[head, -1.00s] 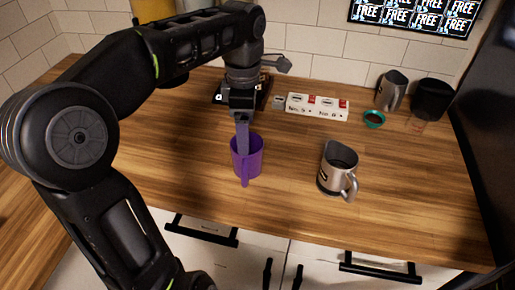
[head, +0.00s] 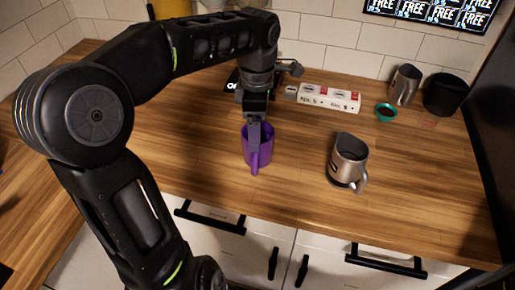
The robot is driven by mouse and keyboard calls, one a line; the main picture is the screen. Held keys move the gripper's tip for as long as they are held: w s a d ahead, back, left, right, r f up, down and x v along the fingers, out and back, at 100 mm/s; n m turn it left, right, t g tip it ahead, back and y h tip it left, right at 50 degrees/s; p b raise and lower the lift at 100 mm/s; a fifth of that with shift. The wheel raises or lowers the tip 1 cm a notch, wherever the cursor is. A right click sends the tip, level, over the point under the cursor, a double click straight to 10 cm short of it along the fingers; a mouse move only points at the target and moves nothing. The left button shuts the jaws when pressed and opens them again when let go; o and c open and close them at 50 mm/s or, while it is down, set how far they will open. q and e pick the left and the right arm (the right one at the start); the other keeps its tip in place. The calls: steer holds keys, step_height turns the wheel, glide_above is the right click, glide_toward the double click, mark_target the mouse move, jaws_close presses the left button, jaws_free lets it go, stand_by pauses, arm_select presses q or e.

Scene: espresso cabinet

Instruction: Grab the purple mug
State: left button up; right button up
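The purple mug (head: 262,148) stands upright on the wooden counter, left of the metal pitcher, with its handle turned toward me. My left gripper (head: 254,140) points down at the mug from above. Its fingers are at the near rim, just above the handle, and cover part of the mug's opening. The fingers line up one behind the other, so I cannot tell whether they are closed on the mug wall. My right gripper is not in view.
A metal pitcher (head: 347,160) stands right of the mug. Behind are a white box (head: 329,98), a teal ring (head: 386,112), another metal pitcher (head: 405,85) and a black container (head: 445,95). The counter (head: 420,190) is clear at right and front.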

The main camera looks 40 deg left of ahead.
arm_select(q)
step_height(320, 180, down, 4)
steer(key=shift+f+p, duration=0.25)
steer(key=shift+p, duration=0.05)
steer(key=shift+d, duration=0.1)
steer(key=shift+c, duration=0.5)
steer(key=c, duration=1.4)
